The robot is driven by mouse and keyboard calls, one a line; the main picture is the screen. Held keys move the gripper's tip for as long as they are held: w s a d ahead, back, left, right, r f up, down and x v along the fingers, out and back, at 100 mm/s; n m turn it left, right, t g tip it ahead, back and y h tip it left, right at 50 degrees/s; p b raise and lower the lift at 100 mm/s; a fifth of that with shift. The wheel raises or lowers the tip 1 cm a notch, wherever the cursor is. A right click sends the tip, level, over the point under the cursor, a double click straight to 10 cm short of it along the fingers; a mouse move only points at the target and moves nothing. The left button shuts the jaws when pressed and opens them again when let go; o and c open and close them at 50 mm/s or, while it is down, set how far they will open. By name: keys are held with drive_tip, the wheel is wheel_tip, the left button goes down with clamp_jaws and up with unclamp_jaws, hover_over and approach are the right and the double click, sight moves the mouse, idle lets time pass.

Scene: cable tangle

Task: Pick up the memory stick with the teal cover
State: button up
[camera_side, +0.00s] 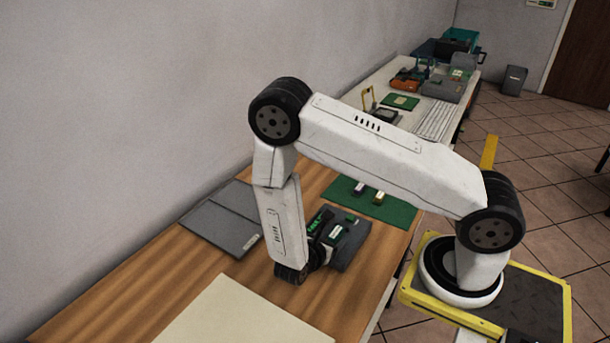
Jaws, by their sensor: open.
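Two small memory sticks stand out on the green mat (398,212): a pale one (360,188) and a yellowish one (380,197). I cannot make out a teal cover on either. A dark grey case or tray (352,249) lies in front of the mat, with small green and white pieces on it. My gripper (330,238) is open, low over the left part of this dark case. It is small and dark against the case, so its fingertips are hard to separate. My forearm and wrist hide part of the table there. I see nothing held.
A flat grey folder or panel (222,222) lies by the wall, left of my wrist. A cream sheet (240,318) covers the front of the wooden table (130,290). On the white table behind are a keyboard (436,120), a green board (400,102) and grey boxes (443,88).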

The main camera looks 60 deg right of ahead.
idle(0.3)
clamp_jaws()
drive_tip(key=shift+r, duration=0.1)
wheel_tip(320, 180, up, 10)
idle(1.2)
drive_tip(key=shift+w, duration=0.1)
idle(0.4)
